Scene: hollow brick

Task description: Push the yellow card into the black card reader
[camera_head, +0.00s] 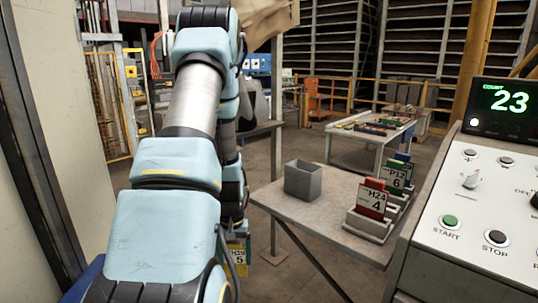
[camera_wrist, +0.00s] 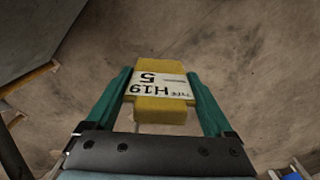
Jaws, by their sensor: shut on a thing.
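The yellow card (camera_wrist: 158,107) has a white label reading H19 and 5, upside down in the wrist view. My gripper (camera_wrist: 159,80) is shut on it, with a green finger along each side. Bare concrete floor shows beyond the card. In the head view the yellow card (camera_head: 238,254) shows low behind my arm, left of the small table, and my arm hides much of it and most of the gripper. I cannot make out a black card reader in either view.
A small grey table (camera_head: 285,207) bears an open grey box (camera_head: 303,180) and a rack (camera_head: 370,224) with red, green and blue cards. A control panel (camera_head: 480,205) with a display reading 23 stands at the right. A pale wall (camera_head: 40,130) is close at left.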

